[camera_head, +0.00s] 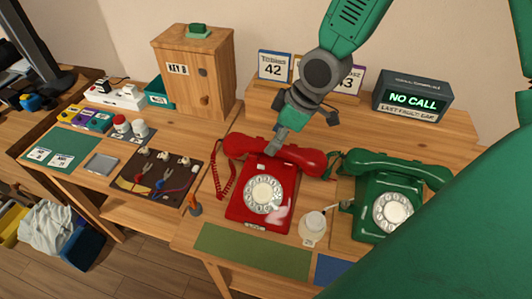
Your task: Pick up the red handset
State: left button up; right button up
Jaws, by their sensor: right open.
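The red handset (305,158) lies across the top of the red dial phone (262,200), on its cradle. My right gripper (280,138) reaches down from above, with its fingers at the middle of the handset. It is open. Part of the handset's middle is hidden behind the fingers, and I cannot tell whether they touch it. The coiled red cord (222,181) hangs at the phone's left side. My left gripper is not in view.
A green dial phone (388,205) stands to the right. A small round white-topped item (313,224) sits between the phones. A display reading NO CALL (412,99) and number cards (275,66) stand behind. A wooden cabinet (196,72) and switch board (156,176) are left.

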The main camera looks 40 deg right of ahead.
aim_at(283, 145)
jog(key=d+f, duration=0.2)
jog(key=shift+w+d+f, duration=0.1)
jog(key=shift+d+f, duration=0.1)
jog(key=shift+f, duration=0.1)
jog(key=shift+w+d+f, duration=0.1)
jog(key=shift+w+f, duration=0.15)
jog(key=shift+f, duration=0.4)
jog(key=shift+w+d+f, duration=0.1)
jog(key=shift+w+f, duration=0.1)
jog(key=shift+f, duration=0.4)
jog(key=a, duration=0.4)
jog(key=shift+w+r, duration=0.15)
jog(key=shift+a, duration=0.1)
jog(key=c, duration=0.7)
jog(key=shift+d, duration=0.3)
grip_shut()
jog(key=shift+s+d+f, duration=0.1)
jog(key=shift+d+f, duration=0.05)
jog(key=shift+d, duration=0.3)
jog(key=shift+s+d+f, duration=0.1)
jog(key=shift+d+f, duration=0.05)
jog(key=shift+d, duration=0.3)
jog(key=shift+s+d, duration=0.1)
jog(key=shift+d, duration=0.2)
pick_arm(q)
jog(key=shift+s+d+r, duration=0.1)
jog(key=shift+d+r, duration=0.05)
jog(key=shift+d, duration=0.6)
pick_arm(e)
jog(key=shift+a, duration=0.65)
